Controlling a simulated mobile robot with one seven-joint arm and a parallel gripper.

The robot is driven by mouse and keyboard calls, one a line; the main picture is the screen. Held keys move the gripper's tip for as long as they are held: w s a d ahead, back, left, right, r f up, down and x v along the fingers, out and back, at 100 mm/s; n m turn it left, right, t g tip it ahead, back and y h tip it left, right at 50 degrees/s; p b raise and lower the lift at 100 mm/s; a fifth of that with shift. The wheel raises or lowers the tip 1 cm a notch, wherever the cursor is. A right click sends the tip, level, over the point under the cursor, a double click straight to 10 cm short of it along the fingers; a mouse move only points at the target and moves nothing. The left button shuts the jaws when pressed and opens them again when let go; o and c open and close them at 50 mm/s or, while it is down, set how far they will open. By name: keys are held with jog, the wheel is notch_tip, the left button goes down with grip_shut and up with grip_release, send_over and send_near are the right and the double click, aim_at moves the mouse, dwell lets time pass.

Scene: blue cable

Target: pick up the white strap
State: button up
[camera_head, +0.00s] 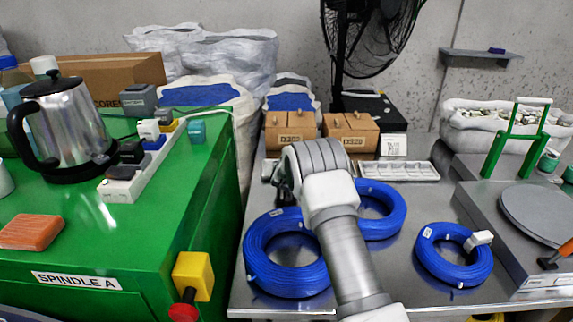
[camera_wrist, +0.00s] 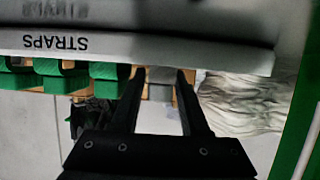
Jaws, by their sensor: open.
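I cannot make out a white strap for certain in either view. In the wrist view a pale ledge (camera_wrist: 150,52) carries the upside-down word STRAPS. My gripper (camera_wrist: 160,74) is open in the wrist view, its two black fingers apart just below that ledge in the picture. A small grey block (camera_wrist: 161,76) shows between the fingertips; I cannot tell its distance. In the head view my gripper (camera_head: 286,192) is mostly hidden behind my wrist, above the bench by the blue coils.
Blue cable coils (camera_head: 286,279) lie on the steel bench (camera_head: 408,292); the right coil (camera_head: 452,276) has a white tag (camera_head: 478,239). Cardboard boxes (camera_head: 352,134) and a pale tray (camera_head: 398,172) stand behind. A green cabinet (camera_head: 130,238) is left, a green stand (camera_head: 515,140) right.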

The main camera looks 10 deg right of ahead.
grip_shut()
